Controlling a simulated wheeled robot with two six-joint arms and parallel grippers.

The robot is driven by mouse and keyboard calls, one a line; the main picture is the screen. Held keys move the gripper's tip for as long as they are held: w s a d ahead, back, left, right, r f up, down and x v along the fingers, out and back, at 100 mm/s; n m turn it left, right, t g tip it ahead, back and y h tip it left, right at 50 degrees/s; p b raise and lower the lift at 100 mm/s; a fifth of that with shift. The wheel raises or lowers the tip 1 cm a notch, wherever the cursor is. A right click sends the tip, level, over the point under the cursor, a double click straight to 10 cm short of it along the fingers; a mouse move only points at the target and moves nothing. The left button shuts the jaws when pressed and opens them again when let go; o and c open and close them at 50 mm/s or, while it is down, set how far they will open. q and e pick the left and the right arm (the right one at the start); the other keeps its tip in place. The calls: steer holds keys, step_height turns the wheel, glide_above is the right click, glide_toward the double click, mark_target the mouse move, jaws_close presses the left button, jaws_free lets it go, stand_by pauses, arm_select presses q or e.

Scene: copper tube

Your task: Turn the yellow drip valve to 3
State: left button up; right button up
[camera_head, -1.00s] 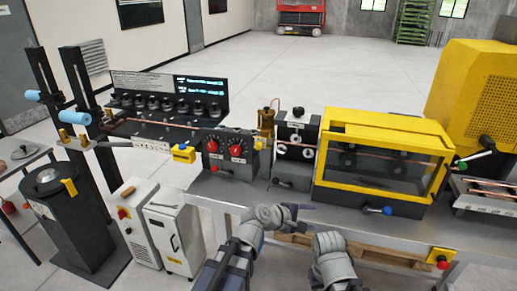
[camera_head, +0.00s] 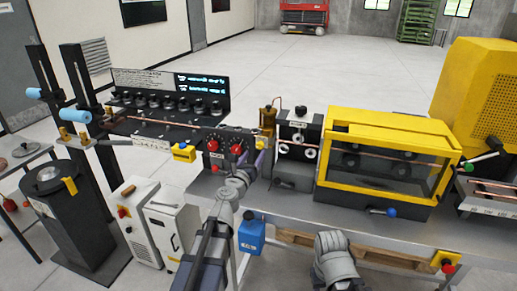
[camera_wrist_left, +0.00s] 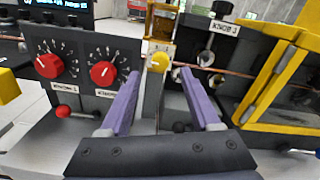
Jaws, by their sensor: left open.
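The yellow drip valve (camera_wrist_left: 159,62) is a small round yellow knob on a pale dial plate, between the red-dial panel and the roller box. The numbers on its dial are too small to read. In the head view the valve (camera_head: 261,142) shows just beyond my left gripper (camera_head: 255,158). In the left wrist view the left gripper (camera_wrist_left: 159,76) is open and empty, its purple fingers apart. The knob appears between the fingertips in the picture, ahead of them; I see no contact. My right arm shows at the bottom, but its gripper is out of view.
Two red dials (camera_wrist_left: 103,73) sit left of the valve, with a red-knobbed lever (camera_wrist_left: 63,111) below. The roller box (camera_head: 297,150) and yellow-framed enclosure (camera_head: 388,125) stand to the right. A copper tube (camera_wrist_left: 232,72) runs through the line.

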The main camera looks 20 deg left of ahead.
mark_target(259, 147)
arm_select(q)
steer(key=w, duration=0.6)
steer(key=shift+d, duration=0.1)
steer(key=shift+s, duration=0.1)
jaws_close()
stand_by(0.3)
